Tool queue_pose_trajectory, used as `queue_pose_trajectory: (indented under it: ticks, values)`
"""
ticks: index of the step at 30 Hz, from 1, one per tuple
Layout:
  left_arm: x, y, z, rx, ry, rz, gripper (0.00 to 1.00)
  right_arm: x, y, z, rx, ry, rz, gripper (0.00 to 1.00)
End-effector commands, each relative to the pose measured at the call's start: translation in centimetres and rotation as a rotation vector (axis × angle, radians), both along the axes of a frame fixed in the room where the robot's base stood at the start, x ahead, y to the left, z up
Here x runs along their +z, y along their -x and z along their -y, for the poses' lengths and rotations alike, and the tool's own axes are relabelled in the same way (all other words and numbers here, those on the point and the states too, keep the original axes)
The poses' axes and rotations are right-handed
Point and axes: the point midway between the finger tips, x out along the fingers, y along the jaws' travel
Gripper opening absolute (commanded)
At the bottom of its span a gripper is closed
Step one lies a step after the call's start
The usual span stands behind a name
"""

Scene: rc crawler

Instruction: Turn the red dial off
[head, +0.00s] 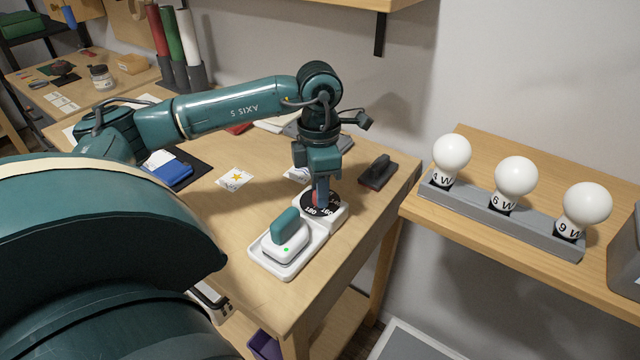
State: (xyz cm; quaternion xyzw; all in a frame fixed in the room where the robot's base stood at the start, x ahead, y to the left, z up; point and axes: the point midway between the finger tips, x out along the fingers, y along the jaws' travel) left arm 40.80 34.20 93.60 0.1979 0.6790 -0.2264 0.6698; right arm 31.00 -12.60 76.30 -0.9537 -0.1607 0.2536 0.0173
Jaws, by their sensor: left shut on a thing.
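The red dial (316,196) sits on a round black plate with white lettering, on the rear part of a white base (263,262) near the table's right edge. My left gripper (320,196) points down over the dial and is shut on it, hiding most of it. The dial's exact setting cannot be read. On the front part of the base stands a white block with a teal handle (286,225) and a lit green light. My right gripper is not in view.
A dark handled block (378,171) lies behind the dial on the table (225,215). A star card (235,180) and a blue object (171,170) lie to the left. A shelf at right holds three bulbs (516,178) in a grey rack.

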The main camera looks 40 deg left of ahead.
Motion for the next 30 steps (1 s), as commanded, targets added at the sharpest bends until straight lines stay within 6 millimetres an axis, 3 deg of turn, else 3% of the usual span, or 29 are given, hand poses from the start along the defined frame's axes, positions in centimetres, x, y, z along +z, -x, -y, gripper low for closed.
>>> queue_pose_trajectory:
  ticks: [3, 14, 30]
  values:
    - [0.03, -0.01, 0.00, 0.000, 0.001, 0.001, 0.04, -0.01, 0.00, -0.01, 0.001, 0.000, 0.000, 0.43]
    - [-0.01, -0.02, 0.01, 0.067, 0.001, 0.001, 0.04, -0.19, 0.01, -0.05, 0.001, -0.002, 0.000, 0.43]
    - [0.03, 0.03, 0.00, 0.517, 0.001, 0.002, 0.04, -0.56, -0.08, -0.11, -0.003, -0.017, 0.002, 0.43]
